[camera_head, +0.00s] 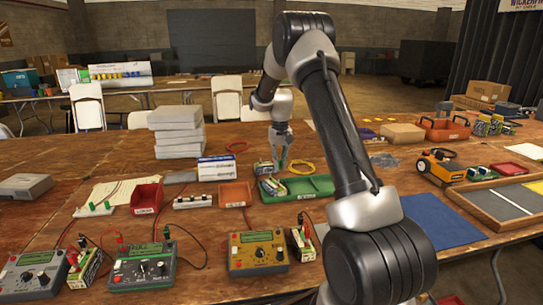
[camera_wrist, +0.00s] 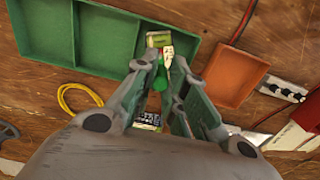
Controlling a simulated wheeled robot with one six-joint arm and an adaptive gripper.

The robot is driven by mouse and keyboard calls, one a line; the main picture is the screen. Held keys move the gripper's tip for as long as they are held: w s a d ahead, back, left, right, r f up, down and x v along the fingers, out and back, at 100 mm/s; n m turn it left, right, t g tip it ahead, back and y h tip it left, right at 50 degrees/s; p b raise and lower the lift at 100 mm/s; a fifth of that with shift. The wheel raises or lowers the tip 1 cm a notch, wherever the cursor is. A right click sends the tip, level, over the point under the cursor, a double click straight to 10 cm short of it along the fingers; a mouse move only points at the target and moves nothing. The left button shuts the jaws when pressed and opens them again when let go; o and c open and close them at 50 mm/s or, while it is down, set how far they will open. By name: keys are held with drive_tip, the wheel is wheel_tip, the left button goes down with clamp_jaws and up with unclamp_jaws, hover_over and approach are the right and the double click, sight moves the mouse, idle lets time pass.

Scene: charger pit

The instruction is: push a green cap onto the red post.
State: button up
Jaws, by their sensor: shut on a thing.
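My gripper (camera_head: 282,164) points down above the back left part of the green tray (camera_head: 318,186). In the wrist view its fingers (camera_wrist: 160,78) are shut on a small green cap (camera_wrist: 159,83), partly hidden by the fingers. Just beyond the fingertips is a small block with a green-yellow end (camera_wrist: 158,40) and a white and red side (camera_wrist: 168,47), at the tray's end. A red spot shows on it, but I cannot tell whether it is the red post, or whether the cap touches it.
An orange tray (camera_head: 235,194) stands left of the green tray. A second small block (camera_wrist: 148,120) lies under the gripper. Several meters, including a yellow one (camera_head: 257,252), line the front. A blue mat (camera_head: 440,222) lies right.

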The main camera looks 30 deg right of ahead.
drive_tip(key=shift+w+f, duration=0.2)
drive_tip(key=shift+w, duration=0.1)
drive_tip(key=shift+f, duration=3.3)
drive_tip(key=shift+s+f, duration=0.1)
drive_tip(key=shift+f, duration=0.1)
drive_tip(key=o, duration=0.7)
drive_tip(key=shift+o, duration=0.2)
drive_tip(key=shift+o, duration=1)
drive_tip(key=shift+r, duration=0.1)
